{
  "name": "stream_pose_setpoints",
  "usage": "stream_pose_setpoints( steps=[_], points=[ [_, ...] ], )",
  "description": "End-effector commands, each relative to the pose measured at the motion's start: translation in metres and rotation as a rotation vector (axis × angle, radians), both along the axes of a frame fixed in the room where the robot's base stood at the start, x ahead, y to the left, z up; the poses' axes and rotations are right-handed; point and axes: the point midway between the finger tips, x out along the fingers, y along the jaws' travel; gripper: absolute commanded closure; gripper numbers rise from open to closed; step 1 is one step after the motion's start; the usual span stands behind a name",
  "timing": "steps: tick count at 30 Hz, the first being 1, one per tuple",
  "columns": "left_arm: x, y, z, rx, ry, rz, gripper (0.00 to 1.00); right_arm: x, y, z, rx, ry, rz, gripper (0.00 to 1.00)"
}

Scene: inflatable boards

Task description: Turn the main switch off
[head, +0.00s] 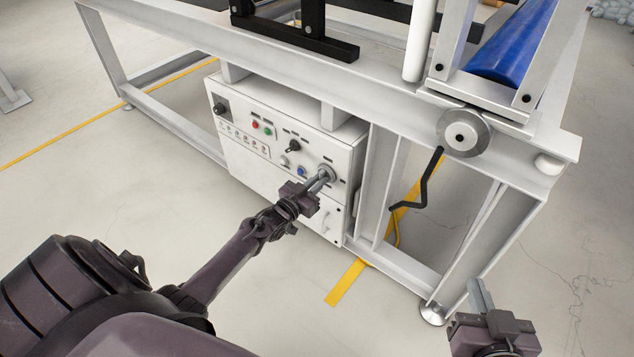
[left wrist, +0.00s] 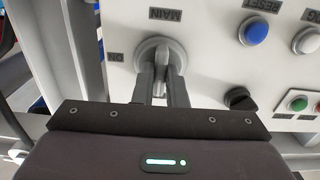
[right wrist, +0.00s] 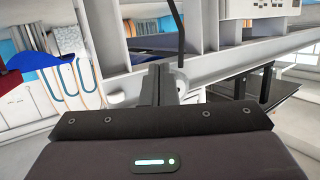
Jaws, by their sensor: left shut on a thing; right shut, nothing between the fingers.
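The main switch (head: 327,172) is a round grey rotary knob at the right end of the white control box front. In the left wrist view the main switch (left wrist: 163,52) shows upside down, with the words MAIN and ON by it. My left gripper (head: 317,184) reaches the knob, and its fingers (left wrist: 163,88) are shut on the knob's raised handle. The fingers hide part of the handle, so its exact setting is hard to read. My right gripper (head: 481,295) is shut and empty, low at the right, away from the box; its closed fingers (right wrist: 160,84) show in the right wrist view.
The control box (head: 240,165) hangs under a grey steel frame (head: 375,85). Close to the switch are a blue reset button (left wrist: 255,31), a black selector (head: 293,146) and green and red buttons. A black crank handle (head: 422,185) hangs to the right. The floor in front is clear.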

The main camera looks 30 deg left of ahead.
Motion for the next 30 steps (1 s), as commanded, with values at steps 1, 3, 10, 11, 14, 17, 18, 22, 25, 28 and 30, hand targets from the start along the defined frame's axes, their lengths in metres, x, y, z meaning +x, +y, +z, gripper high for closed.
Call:
stream_pose_setpoints(
  steps=[1,3,10,11,14,17,18,22,25,28,30],
  points=[
    [-0.001,0.000,-0.002,-0.003,0.004,0.000,1.00,0.000,0.000,0.000,0.000,0.000,0.000,1.00],
    [-0.001,0.000,-0.002,-0.003,0.004,0.000,0.86,0.000,0.000,0.000,0.000,0.000,0.000,1.00],
    [0.000,0.000,-0.001,-0.001,0.002,0.000,0.66,0.000,0.000,0.000,0.000,-0.001,0.000,1.00],
    [0.000,0.000,-0.001,-0.001,0.002,0.000,0.66,0.000,0.000,0.000,0.000,-0.001,0.000,1.00],
    [0.000,0.000,-0.001,0.000,0.001,0.000,0.66,0.000,0.000,0.000,0.001,-0.002,0.000,1.00],
    [-0.001,0.000,0.000,0.000,0.001,0.000,0.66,0.000,0.000,0.001,0.000,-0.001,0.000,1.00],
    [-0.002,0.000,0.000,0.000,0.001,0.000,0.66,0.000,0.000,0.000,-0.001,0.002,0.000,1.00],
    [-0.008,0.001,0.000,0.000,0.003,0.000,0.66,-0.007,-0.001,-0.017,-0.031,0.078,0.004,1.00],
    [-0.015,0.001,0.000,0.000,0.003,0.000,0.66,-0.017,-0.003,-0.036,-0.066,0.166,0.009,1.00],
    [-0.024,0.002,0.000,0.000,0.004,0.000,0.66,-0.029,-0.005,-0.057,-0.106,0.264,0.018,1.00],
    [-0.031,0.002,0.000,0.000,0.004,0.000,0.66,-0.040,-0.007,-0.071,-0.135,0.335,0.024,1.00]
  ],
)
